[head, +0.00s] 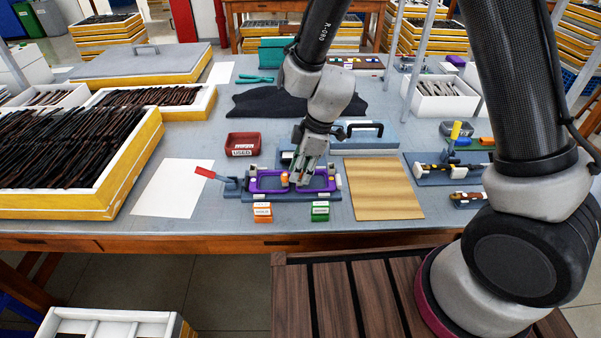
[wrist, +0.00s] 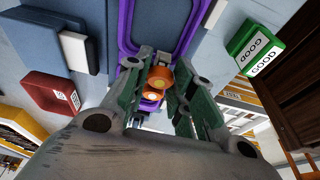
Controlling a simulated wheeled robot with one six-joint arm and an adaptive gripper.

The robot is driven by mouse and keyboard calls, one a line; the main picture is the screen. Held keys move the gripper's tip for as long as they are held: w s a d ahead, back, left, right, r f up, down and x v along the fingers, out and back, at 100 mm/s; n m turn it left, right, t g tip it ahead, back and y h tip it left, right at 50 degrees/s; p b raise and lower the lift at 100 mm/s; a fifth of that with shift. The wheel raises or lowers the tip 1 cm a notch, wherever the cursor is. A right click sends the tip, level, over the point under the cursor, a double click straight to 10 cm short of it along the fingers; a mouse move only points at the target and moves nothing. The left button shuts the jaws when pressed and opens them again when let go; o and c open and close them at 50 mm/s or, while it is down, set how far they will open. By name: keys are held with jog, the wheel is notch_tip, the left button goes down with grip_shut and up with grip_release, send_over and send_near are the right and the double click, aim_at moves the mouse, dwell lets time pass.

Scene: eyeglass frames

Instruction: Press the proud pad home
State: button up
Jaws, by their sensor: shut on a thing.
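A purple eyeglass frame (head: 252,182) lies in a grey-blue fixture near the table's front edge; its purple rim (wrist: 126,32) also shows in the wrist view. My gripper (head: 299,182) points down over the middle of the frame. In the wrist view its green-grey fingers (wrist: 162,72) flank an orange rounded piece (wrist: 159,84) and are shut on it. The orange piece (head: 284,178) also shows beside the fingers in the head view. I cannot tell how it meets the frame, and the pads themselves are hidden or too small to make out.
A red-handled lever (head: 205,172) stands at the fixture's left. A green box (head: 320,211) marked GOOD and an orange-marked box (head: 262,212) sit in front. A red tray (head: 243,144) is behind left. A wooden board (head: 383,188) lies right, white paper (head: 178,189) left.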

notch_tip(320, 180, up, 9)
jog(key=shift+f, duration=3.8)
jog(key=shift+f, duration=1.25)
jog(key=o, duration=0.9)
jog(key=shift+c, duration=0.2)
jog(key=shift+r, duration=0.15)
jog(key=v, duration=0.6)
jog(key=shift+d+r, duration=0.15)
jog(key=shift+r, duration=0.2)
